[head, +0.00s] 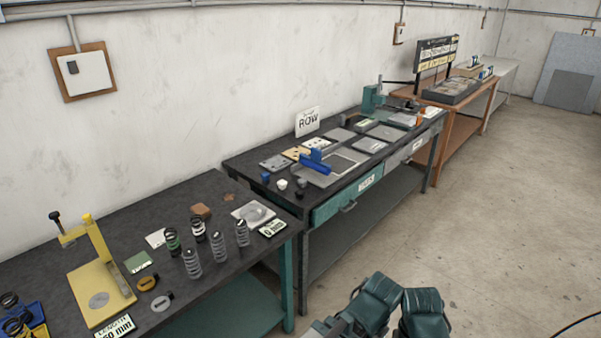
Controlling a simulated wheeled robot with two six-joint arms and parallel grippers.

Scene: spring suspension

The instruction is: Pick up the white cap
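A small white cap (282,184) stands on the dark top of the middle bench (240,162), near its left end. A small blue cap (265,177) is to its left, and small dark pieces (300,183) are just to its right. Nothing touches the white cap from above. Teal and grey parts of my own body show at the bottom edge, well in front of the bench. Neither gripper's fingers can be made out in the head view.
A blue tool (316,162) on a grey plate stands right of the cap. The near left bench holds several upright springs (192,262) and a yellow stand (100,285). A gap separates the two benches. The concrete floor (490,230) at right is clear.

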